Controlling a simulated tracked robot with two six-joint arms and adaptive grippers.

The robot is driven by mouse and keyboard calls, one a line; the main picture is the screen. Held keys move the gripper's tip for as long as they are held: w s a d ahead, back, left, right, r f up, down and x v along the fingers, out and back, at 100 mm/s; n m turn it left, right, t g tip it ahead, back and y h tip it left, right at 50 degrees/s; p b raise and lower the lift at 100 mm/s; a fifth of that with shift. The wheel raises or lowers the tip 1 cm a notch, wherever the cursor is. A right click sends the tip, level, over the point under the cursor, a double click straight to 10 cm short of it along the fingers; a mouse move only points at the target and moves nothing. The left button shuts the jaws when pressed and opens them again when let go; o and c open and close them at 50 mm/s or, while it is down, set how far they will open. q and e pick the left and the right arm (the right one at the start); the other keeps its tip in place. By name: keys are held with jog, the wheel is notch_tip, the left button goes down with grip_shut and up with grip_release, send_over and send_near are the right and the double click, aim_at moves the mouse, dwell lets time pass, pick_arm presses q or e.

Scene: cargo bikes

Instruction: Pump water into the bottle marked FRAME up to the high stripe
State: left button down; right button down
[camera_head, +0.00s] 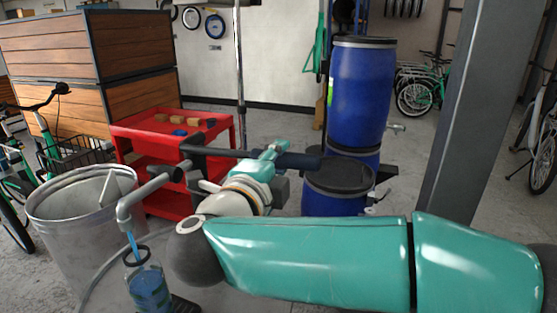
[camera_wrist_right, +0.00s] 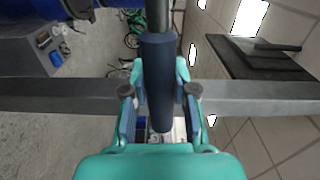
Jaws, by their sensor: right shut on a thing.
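A grey pump spout (camera_head: 125,207) bends down at the left of the head view. A blue stream of water (camera_head: 132,245) runs from it into a clear bottle (camera_head: 149,288) with a dark rim, standing upright below. Blue water shows in the bottle; its lower end is cut off, and I cannot read a mark or make out a stripe. My right gripper (camera_head: 268,163) is shut on the dark blue grip of the pump handle (camera_head: 302,161). In the right wrist view the grip (camera_wrist_right: 158,70) lies between the fingers of the gripper (camera_wrist_right: 159,95). My left gripper is not in view.
A metal tub (camera_head: 75,215) stands behind the spout. A red cart (camera_head: 172,130) with small blocks is behind the pump. Blue barrels (camera_head: 361,95) stand behind my right arm, and a grey post (camera_head: 462,110) rises at the right.

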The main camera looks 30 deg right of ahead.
notch_tip(320, 180, down, 2)
jog(key=shift+m+b, duration=0.4)
jog(key=shift+b, duration=0.7)
jog(key=shift+r, duration=0.1)
jog(key=c, duration=0.9)
grip_release()
jog(key=v, duration=1.2)
